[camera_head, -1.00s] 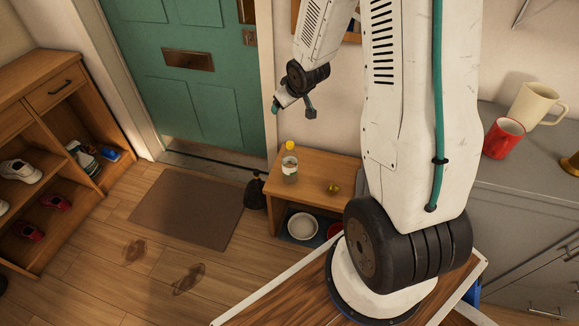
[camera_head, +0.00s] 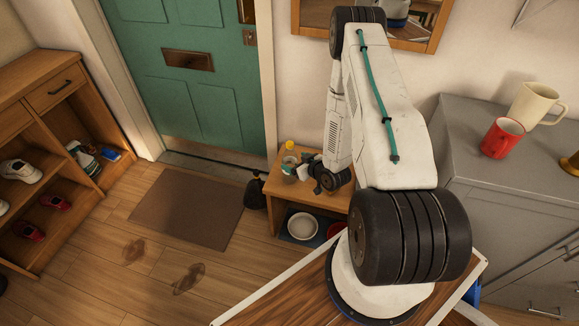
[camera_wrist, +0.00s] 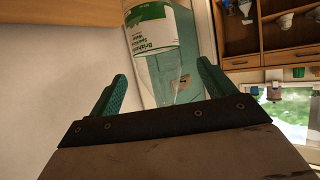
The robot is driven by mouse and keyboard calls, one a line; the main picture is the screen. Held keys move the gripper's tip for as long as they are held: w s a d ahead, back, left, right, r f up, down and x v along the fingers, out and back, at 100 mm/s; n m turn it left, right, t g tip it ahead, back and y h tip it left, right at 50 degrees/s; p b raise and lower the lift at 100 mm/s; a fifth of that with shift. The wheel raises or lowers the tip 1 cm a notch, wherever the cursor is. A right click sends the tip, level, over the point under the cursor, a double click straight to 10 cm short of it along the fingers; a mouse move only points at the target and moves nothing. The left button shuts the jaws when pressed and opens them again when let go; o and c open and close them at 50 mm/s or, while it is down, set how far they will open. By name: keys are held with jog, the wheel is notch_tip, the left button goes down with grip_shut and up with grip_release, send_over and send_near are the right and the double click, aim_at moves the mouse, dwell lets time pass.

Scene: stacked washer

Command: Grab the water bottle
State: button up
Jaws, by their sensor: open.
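The water bottle (camera_head: 289,163), clear with a yellow cap and a white label, stands on the low wooden side table by the green door. In the wrist view the bottle (camera_wrist: 155,50) shows its white and green label and clear body just beyond and partly between my fingers. My gripper (camera_wrist: 160,88) is open, one green finger on each side. In the head view my gripper (camera_head: 304,167) is low over the table, close to the bottle's right side; its fingertips are small there. I cannot tell whether they touch the bottle.
The wooden side table (camera_head: 282,190) has a white bowl (camera_head: 302,225) on its lower shelf. A dark bottle-like object (camera_head: 255,193) stands on the floor to its left. A grey cabinet at the right holds a red mug (camera_head: 502,138) and a cream mug (camera_head: 537,104).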

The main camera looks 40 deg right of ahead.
jog(key=x, duration=0.6)
jog(key=shift+w+f, duration=0.1)
jog(key=shift+w, duration=0.15)
jog(key=shift+c, duration=0.2)
jog(key=c, duration=1)
